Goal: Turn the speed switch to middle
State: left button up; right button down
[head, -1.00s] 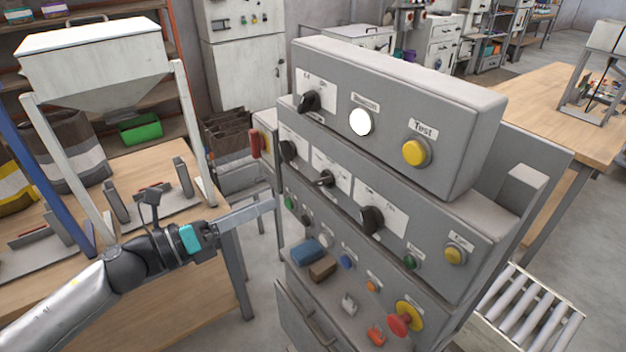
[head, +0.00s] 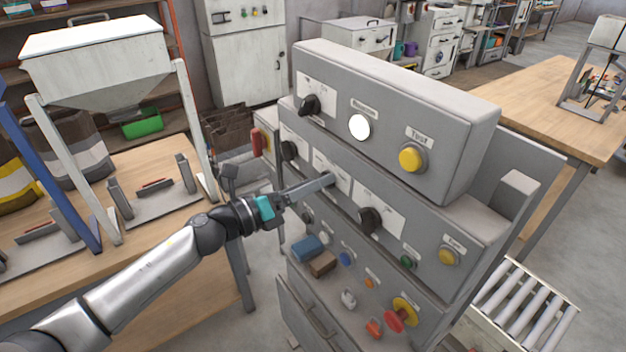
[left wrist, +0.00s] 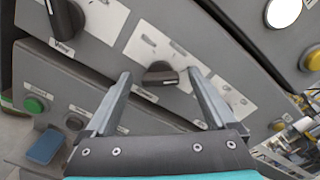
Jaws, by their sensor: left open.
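The switch in front of my left gripper is a black rotary knob (left wrist: 160,75) on a white plate, the middle of three in its row. In the left wrist view its grip lies nearly level, with a light mark at its right end. Its label is too small to read for sure. In the head view my fingers cover the knob, and part of its white plate (head: 327,163) shows. My left gripper (head: 328,180) is open at the panel, one finger on each side of the knob in the left wrist view (left wrist: 160,78). I cannot tell whether they touch it.
Similar knobs sit left (head: 290,150) and right (head: 370,219) of it. Above are another knob (head: 309,105), a white lamp (head: 359,127) and a yellow button (head: 412,158). Below, a blue block (head: 308,247) and a red mushroom button (head: 400,316) stick out.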

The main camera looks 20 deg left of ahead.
pick_arm(q)
jog(key=shift+w+d, duration=0.15)
jog(key=shift+w, duration=0.05)
jog(key=shift+c, duration=0.2)
jog(key=c, duration=1.3)
jog(key=shift+c, duration=0.2)
jog(key=shift+n, duration=0.4)
jog(key=shift+f+n+p, duration=0.15)
jog(key=shift+n+p, duration=1.95)
jog(key=shift+n, duration=2.4)
